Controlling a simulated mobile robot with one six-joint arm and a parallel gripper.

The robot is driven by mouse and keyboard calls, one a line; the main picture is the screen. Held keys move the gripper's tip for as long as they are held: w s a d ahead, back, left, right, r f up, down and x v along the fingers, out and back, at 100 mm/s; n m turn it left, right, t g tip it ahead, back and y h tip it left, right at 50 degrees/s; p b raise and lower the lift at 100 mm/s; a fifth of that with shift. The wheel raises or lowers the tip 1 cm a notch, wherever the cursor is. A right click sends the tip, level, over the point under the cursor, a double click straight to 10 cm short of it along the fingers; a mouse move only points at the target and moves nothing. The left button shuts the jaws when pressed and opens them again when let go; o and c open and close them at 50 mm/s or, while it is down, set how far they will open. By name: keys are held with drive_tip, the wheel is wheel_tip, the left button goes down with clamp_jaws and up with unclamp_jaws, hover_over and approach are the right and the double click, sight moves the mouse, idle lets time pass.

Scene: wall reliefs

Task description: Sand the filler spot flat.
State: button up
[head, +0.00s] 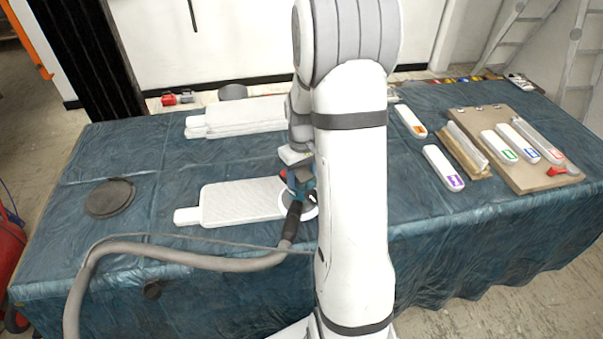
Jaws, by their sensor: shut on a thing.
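A white panel (232,203) with a patterned face and a narrow tab at its left end lies flat on the covered table. My gripper (294,168) is shut on a blue and black sander (298,190) with a pale round pad. The sander is over the right end of the panel. I cannot tell whether its pad touches the panel. A grey hose (190,262) runs from the sander to the left and off the table's front edge. No filler spot can be made out. My arm hides what lies to the right of the sander.
Blue sheeting covers the table (150,155). A dark round disc (110,198) lies at the left. More white panels (235,117) are stacked behind. A white block with a purple label (443,168) and a board with several labelled blocks (500,115) lie at the right.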

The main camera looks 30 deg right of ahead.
drive_tip(key=shift+w+r, duration=0.1)
drive_tip(key=shift+r, duration=0.05)
drive_tip(key=shift+w+a, duration=0.3)
drive_tip(key=shift+a, duration=0.55)
drive_tip(key=shift+w+a, duration=0.25)
drive_tip(key=shift+a, duration=0.7)
drive_tip(key=a, duration=0.1)
drive_tip(key=w+a, duration=0.1)
drive_tip(key=a, duration=0.1)
drive_tip(key=shift+b, duration=0.3)
drive_tip(key=shift+d, duration=0.15)
